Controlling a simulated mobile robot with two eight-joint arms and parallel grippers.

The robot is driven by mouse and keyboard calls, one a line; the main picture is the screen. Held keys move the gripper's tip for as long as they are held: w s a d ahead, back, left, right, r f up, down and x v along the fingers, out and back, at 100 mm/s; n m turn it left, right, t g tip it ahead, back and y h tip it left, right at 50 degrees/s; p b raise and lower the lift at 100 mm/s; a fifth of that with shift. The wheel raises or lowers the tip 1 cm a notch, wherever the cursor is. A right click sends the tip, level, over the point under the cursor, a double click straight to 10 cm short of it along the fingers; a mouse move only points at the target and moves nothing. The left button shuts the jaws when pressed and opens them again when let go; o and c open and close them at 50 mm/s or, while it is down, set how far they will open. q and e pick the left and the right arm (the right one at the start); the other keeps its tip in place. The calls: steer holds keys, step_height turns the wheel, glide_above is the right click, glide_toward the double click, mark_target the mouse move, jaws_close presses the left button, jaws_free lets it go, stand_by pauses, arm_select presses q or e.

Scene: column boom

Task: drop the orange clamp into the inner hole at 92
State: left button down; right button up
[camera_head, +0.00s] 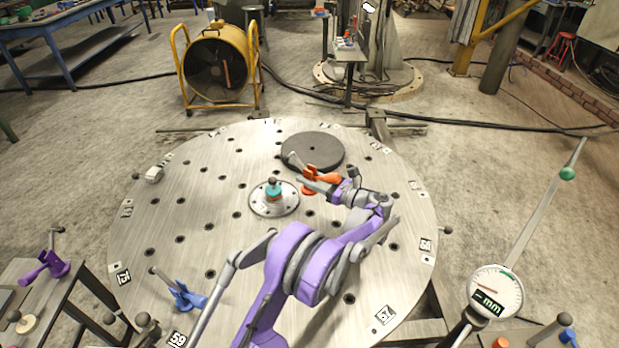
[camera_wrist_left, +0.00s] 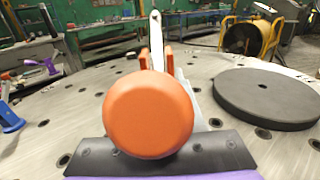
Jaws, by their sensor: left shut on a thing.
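The orange clamp (camera_head: 320,176) is in the jaws of my left gripper (camera_head: 317,186), above the round steel table (camera_head: 200,250). In the left wrist view the clamp's orange round end (camera_wrist_left: 148,115) fills the middle, with its grey lever standing up behind it. It hides much of the jaws (camera_wrist_left: 150,145). The table has rings of dark holes and small number plates along its rim. I cannot make out a 92 plate. The clamp and my purple arm hide part of the table, and I cannot tell which hole lies below. My right gripper is not in view.
A dark disc (camera_head: 313,152) lies on the table just behind the clamp. A blue clamp (camera_head: 183,296) stands at the front left. A dial gauge (camera_head: 495,291) is at the right.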

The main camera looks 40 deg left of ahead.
mark_target(310, 195)
arm_select(q)
steer(key=shift+s+f, duration=0.15)
steer(key=shift+f, duration=0.35)
step_height(310, 195, down, 5)
steer(key=shift+f+b, duration=0.1)
steer(key=shift+b, duration=1.15)
steer(key=shift+d+b, duration=0.1)
steer(key=shift+b, duration=0.3)
steer(key=shift+f+b, duration=0.3)
steer(key=shift+b, duration=0.05)
